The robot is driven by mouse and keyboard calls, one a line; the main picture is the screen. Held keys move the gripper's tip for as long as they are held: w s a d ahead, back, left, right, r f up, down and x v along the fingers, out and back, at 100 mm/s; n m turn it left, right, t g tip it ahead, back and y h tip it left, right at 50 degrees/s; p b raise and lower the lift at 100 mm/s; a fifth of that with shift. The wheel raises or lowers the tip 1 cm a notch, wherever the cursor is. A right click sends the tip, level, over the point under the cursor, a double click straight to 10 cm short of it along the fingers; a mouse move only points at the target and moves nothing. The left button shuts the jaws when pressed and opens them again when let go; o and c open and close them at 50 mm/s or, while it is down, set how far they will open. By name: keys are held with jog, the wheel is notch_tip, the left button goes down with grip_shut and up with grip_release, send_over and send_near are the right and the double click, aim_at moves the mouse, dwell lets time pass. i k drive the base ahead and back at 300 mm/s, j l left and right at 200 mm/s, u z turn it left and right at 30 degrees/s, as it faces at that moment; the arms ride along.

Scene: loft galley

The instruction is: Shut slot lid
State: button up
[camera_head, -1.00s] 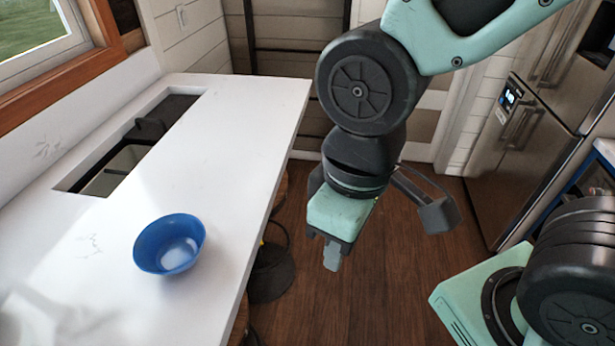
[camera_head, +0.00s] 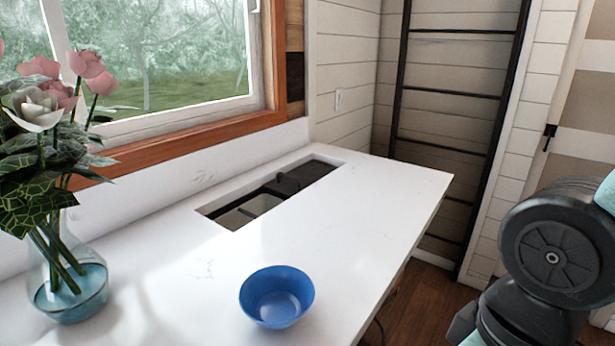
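A rectangular slot (camera_head: 318,172) is cut into the white countertop near the window wall. It stands uncovered, with dark parts and a lighter panel visible down inside. I cannot tell which part, if any, is its lid. Part of my arm shows at the right edge, to the right of the counter and away from the slot. My gripper's fingers are outside the picture.
A blue bowl (camera_head: 277,297) sits on the white countertop (camera_head: 390,200) in front of the slot. A glass vase (camera_head: 70,285) with flowers stands at the left. A dark ladder (camera_head: 450,100) is behind the counter's far end. The counter right of the slot is clear.

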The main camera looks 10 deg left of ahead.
aim_at(290, 183)
jog(key=i+l+z, duration=0.1)
jog(key=i+z, duration=0.2)
jog(key=i, duration=0.2)
jog(key=i+l, duration=0.1)
jog(key=i, duration=0.35)
jog(key=i+l, duration=0.1)
jog(key=i, duration=0.35)
jog(key=i+l+u, duration=0.1)
jog(key=i+u, duration=0.25)
jog(key=i+l+u, duration=0.15)
jog(key=u, duration=0.2)
jog(key=i+l+u, duration=0.35)
jog(key=j, duration=0.1)
